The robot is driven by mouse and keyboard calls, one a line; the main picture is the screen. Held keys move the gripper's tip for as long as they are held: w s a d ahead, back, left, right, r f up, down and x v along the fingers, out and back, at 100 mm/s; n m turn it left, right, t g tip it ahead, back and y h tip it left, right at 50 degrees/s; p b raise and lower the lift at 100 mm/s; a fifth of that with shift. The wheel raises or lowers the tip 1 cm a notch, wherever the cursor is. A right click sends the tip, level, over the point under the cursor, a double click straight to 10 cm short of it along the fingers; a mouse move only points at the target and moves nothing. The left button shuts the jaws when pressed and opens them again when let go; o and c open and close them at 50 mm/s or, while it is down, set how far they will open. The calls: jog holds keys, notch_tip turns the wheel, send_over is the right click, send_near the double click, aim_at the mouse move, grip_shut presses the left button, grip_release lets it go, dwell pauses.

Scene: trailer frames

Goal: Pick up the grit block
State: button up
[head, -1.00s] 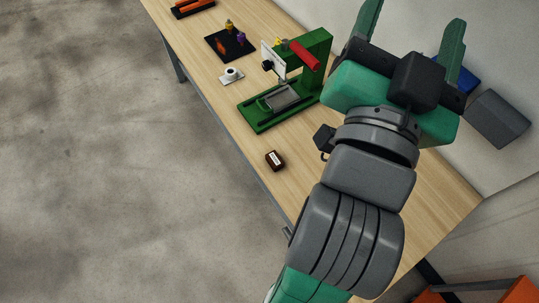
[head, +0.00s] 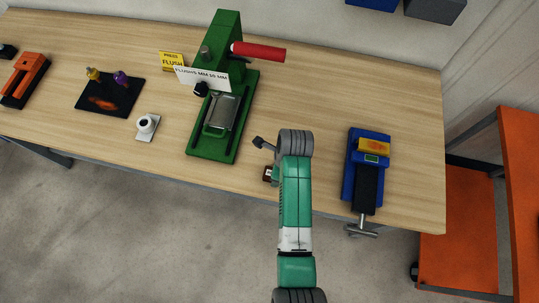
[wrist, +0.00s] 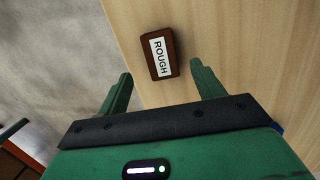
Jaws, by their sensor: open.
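The grit block (wrist: 174,68) is a small dark brown block with a white label reading "ROUGH". It lies flat on the wooden table near its front edge. In the head view the block (head: 267,175) is partly hidden behind my arm. My gripper (wrist: 160,72) is open and empty, its two green fingers spread apart. In the wrist view the block appears just past the fingertips, roughly centred between them and slightly tilted. I cannot tell the height of the fingers above it. In the head view the fingers are hidden by my arm.
A green press (head: 230,120) with a red handle stands left of the block. A blue clamp device (head: 352,178) stands to the right. A white pad with a small round cup (head: 147,125), a black mat (head: 92,102) and an orange tool (head: 30,75) lie further left.

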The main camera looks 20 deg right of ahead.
jog(key=f, duration=0.4)
jog(key=w+f, duration=0.1)
jog(key=f, duration=0.1)
jog(key=shift+a, duration=0.4)
jog(key=c, duration=1.1)
jog(key=shift+r, duration=0.15)
jog(key=shift+r, duration=0.25)
jog(key=r, duration=0.3)
jog(key=shift+s, duration=0.35)
jog(key=s+d+r, duration=0.1)
jog(key=s+d, duration=0.3)
jog(key=s, duration=1)
jog(key=shift+s+d+r, duration=0.15)
jog(key=shift+s, duration=0.25)
